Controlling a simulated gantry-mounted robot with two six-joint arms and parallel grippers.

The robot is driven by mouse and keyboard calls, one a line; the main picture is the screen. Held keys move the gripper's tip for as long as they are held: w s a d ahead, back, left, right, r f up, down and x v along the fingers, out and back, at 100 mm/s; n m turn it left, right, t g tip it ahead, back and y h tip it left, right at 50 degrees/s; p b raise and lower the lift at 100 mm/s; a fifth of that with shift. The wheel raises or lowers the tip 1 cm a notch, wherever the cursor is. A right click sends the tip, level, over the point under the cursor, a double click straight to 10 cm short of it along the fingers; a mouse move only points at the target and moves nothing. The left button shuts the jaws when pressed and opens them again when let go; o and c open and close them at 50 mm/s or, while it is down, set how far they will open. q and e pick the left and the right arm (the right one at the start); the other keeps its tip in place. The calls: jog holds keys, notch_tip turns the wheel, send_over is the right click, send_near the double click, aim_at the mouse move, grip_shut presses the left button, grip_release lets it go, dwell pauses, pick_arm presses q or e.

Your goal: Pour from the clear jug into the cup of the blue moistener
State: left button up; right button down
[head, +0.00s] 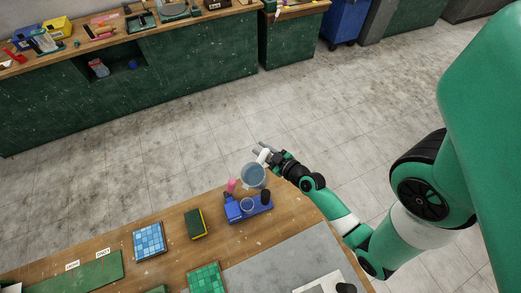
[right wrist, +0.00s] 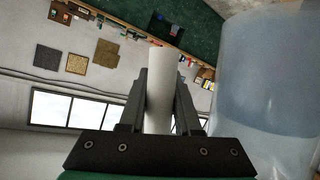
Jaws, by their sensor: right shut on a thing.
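The clear jug (head: 253,177) is held up over the back of the blue moistener, near the table's far edge. It fills the right side of the right wrist view (right wrist: 268,95). My right gripper (head: 265,153) is shut on the jug's white handle (right wrist: 160,90). The blue moistener (head: 236,213) stands on the table below and just in front of the jug. Its cup (head: 247,204) shows at its middle, close to the jug's lower edge in the picture. I cannot tell the gap between them or see any stream. My left gripper is out of view.
A dark cylinder (head: 265,197) stands at the moistener's right and a pink item (head: 231,185) behind its left. A sponge (head: 195,223), a blue tile sheet (head: 149,241) and a green tile sheet (head: 204,279) lie left and in front. A grey mat (head: 285,262) lies at right.

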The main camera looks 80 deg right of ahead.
jog(key=n+h+p, duration=0.1)
jog(key=a+n+h+p, duration=0.1)
jog(key=n, duration=0.1)
jog(key=n+h+p, duration=0.1)
jog(key=n, duration=0.1)
jog(key=shift+w+a+r+t, duration=0.25)
jog(key=shift+w+a+t, duration=0.05)
jog(key=shift+w+a, duration=0.05)
jog(key=shift+r+n, duration=0.1)
jog(key=shift+n, duration=0.2)
jog(key=shift+w+a+r+n+t+h+p, duration=0.2)
jog(key=shift+a+r+n+p, duration=0.15)
jog(key=shift+p, duration=0.35)
jog(key=shift+w+a+r+n+t+h+p, duration=0.1)
jog(key=shift+a+r+n+h+p, duration=0.15)
jog(key=shift+r+p, duration=0.35)
dwell(1.5)
jog(key=shift+w+a+r+n+p, duration=0.2)
jog(key=shift+a+r+n+p, duration=0.55)
jog(key=shift+p, duration=0.25)
dwell(1.9)
